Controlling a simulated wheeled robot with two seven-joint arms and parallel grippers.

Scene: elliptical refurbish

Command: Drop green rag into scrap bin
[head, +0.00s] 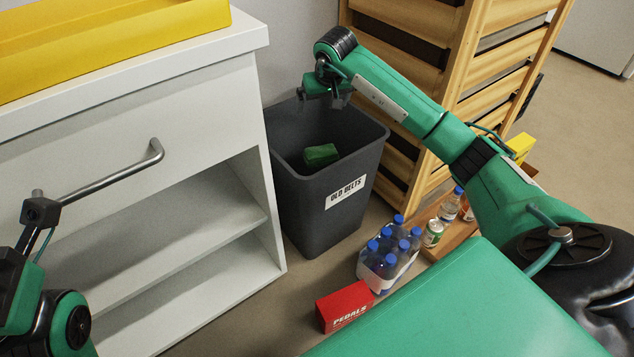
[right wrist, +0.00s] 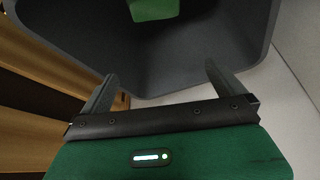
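The green rag (head: 321,155) lies inside the dark grey bin (head: 318,213), which is labelled "OLD BELTS". In the right wrist view the rag (right wrist: 153,9) shows at the top edge, with the bin's wall (right wrist: 200,60) around it. My right gripper (head: 325,101) is over the bin's back rim, apart from the rag. In the right wrist view its two fingers (right wrist: 160,88) are spread with nothing between them. My left gripper (head: 40,212) is at the left edge by the drawer handle; its fingers are not clear.
A white cabinet (head: 200,85) with a drawer handle (head: 110,175) and open shelves stands left of the bin, with a yellow tray (head: 110,45) on top. A wooden rack (head: 400,60) stands behind. Blue-capped bottles (head: 390,250) and a red "PEDALS" box (head: 345,306) are on the floor.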

